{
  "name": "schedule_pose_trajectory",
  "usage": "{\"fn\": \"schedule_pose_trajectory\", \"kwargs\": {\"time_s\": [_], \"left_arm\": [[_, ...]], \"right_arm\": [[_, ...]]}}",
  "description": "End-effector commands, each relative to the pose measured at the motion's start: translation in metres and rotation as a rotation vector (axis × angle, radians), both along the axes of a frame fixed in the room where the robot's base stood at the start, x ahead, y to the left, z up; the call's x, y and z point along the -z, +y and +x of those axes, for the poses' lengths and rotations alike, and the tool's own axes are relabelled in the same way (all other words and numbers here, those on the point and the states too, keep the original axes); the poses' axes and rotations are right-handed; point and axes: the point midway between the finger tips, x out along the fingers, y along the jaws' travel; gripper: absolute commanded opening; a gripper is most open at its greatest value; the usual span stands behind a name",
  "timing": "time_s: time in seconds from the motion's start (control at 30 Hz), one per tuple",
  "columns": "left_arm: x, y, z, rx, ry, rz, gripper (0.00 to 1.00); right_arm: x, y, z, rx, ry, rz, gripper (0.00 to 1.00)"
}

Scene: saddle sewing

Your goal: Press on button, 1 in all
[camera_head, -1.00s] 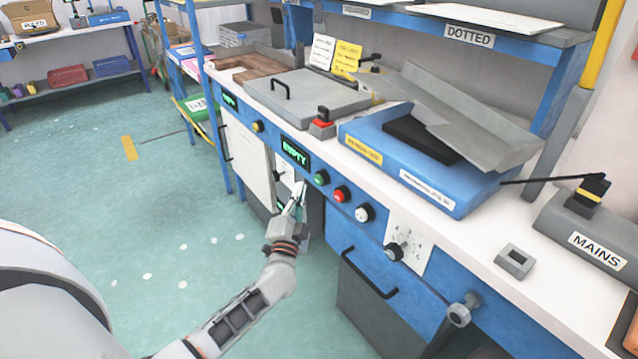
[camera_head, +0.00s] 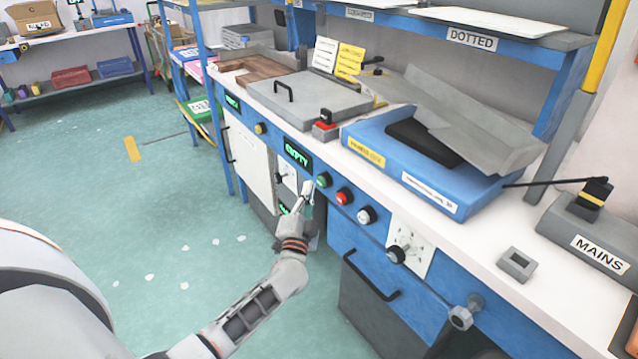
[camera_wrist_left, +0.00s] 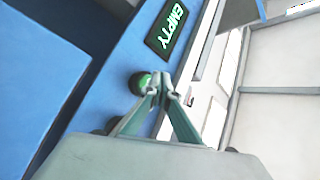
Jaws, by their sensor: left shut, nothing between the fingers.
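The green button (camera_head: 323,180) sits on the blue front panel of the bench, right of a display reading EMPTY (camera_head: 298,156). My left gripper (camera_head: 307,187) is shut and empty, just left of and slightly below the green button. In the left wrist view the green button (camera_wrist_left: 139,82) shows beside the shut fingertips (camera_wrist_left: 163,94), partly behind one finger. I cannot tell whether the fingers touch it. My right gripper is not in view.
A red button (camera_head: 344,197) and a white button (camera_head: 366,214) are right of the green one. A black drawer handle (camera_head: 370,275) juts out below. A small red-topped device (camera_head: 325,124) stands on the worktop. The floor at left is open.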

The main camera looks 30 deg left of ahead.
Motion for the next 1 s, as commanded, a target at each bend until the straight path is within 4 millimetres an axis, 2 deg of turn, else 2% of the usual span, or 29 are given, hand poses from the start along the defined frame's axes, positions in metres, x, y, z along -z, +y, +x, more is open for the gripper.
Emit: {"fn": "schedule_pose_trajectory", "kwargs": {"time_s": [0.7,1.0], "left_arm": [[0.0000,0.0000,0.0001,0.000,0.000,0.000,0.00],[-0.0017,-0.0027,0.0076,0.000,-0.001,-0.001,0.00]], "right_arm": [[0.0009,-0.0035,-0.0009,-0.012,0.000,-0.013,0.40],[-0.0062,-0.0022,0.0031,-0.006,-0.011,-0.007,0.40]]}}
